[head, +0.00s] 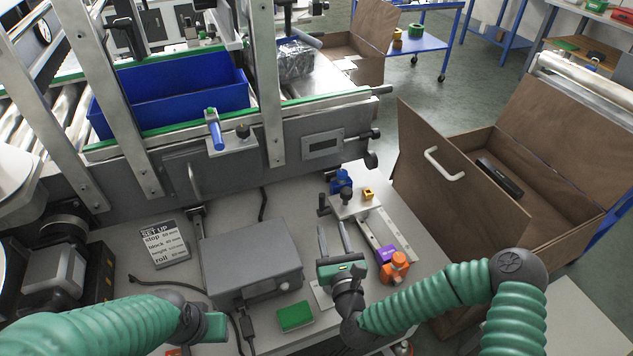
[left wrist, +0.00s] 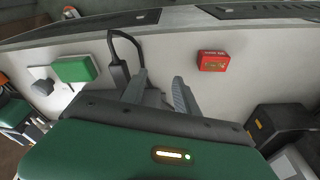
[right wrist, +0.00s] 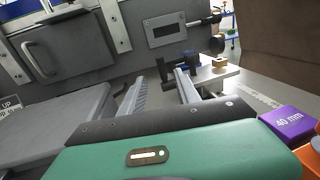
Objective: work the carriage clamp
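A metal rail (head: 376,226) lies on the bench at right of centre. At its far end is a blue fitting (head: 342,181) with black handles, also in the right wrist view (right wrist: 191,66). A small yellow block (head: 368,193) sits beside it. At the near end are a purple block (head: 385,254), marked 40 mm in the right wrist view (right wrist: 287,124), and an orange knobbed part (head: 396,267). I cannot tell which part is the carriage clamp. My right gripper (head: 333,228) is open and empty, left of the rail. My left gripper (left wrist: 160,76) is open and empty over the bench.
A grey box (head: 250,262) and a green box (head: 295,316) stand left of my right gripper. A set-up card (head: 165,244) lies farther left. The machine wall (head: 230,172) closes the back. A wooden crate (head: 465,185) stands at right. A red box (left wrist: 213,60) shows in the left wrist view.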

